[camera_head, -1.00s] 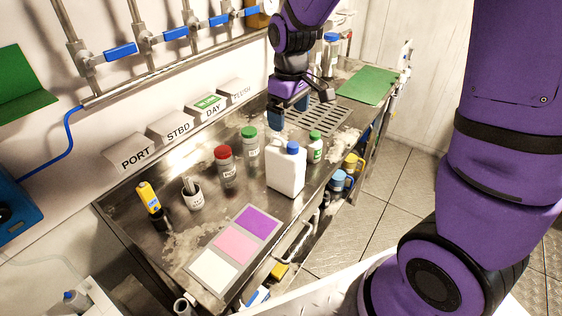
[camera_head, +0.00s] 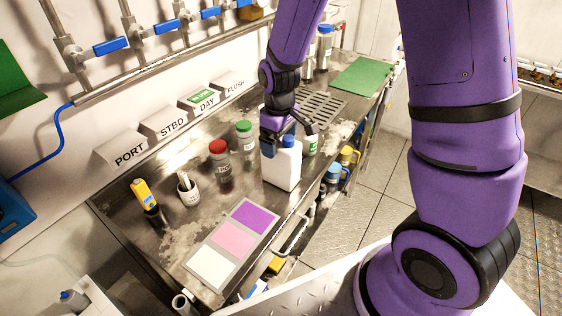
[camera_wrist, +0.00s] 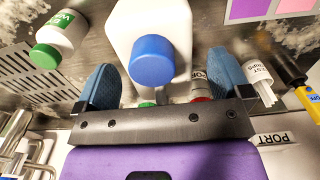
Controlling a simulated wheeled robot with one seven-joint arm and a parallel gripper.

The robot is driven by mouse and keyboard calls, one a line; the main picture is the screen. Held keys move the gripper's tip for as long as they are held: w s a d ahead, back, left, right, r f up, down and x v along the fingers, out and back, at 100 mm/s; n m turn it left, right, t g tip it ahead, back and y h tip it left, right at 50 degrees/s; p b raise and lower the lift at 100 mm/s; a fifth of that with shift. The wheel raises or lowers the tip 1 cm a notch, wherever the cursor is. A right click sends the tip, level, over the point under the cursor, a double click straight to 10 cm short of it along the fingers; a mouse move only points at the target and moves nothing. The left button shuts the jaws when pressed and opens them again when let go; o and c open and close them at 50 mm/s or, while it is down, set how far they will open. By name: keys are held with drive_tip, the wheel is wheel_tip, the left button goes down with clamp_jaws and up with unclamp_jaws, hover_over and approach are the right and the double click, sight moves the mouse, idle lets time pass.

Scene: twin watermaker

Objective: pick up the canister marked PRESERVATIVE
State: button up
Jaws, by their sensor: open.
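A white canister with a blue cap (camera_head: 284,166) stands upright on the steel bench, near its front edge. No marking can be read on the side that shows. In the wrist view the white canister (camera_wrist: 122,22) and its blue cap lie ahead of my gripper (camera_wrist: 160,85), between the lines of its two blue fingers. The fingers are apart, with the cap in the gap between them; I cannot tell whether either touches the canister.
A red-capped bottle (camera_head: 221,165), a green-capped bottle (camera_head: 246,146) and another green-capped bottle (camera_head: 310,144) stand close around the canister. A cup (camera_head: 187,190), a yellow meter (camera_head: 145,196) and a colour card (camera_head: 254,216) lie left and front. The green mat (camera_head: 362,77) is bare.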

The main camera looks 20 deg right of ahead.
drive_tip(key=shift+f, duration=0.8)
drive_tip(key=c, duration=1.8)
drive_tip(key=shift+r, duration=0.1)
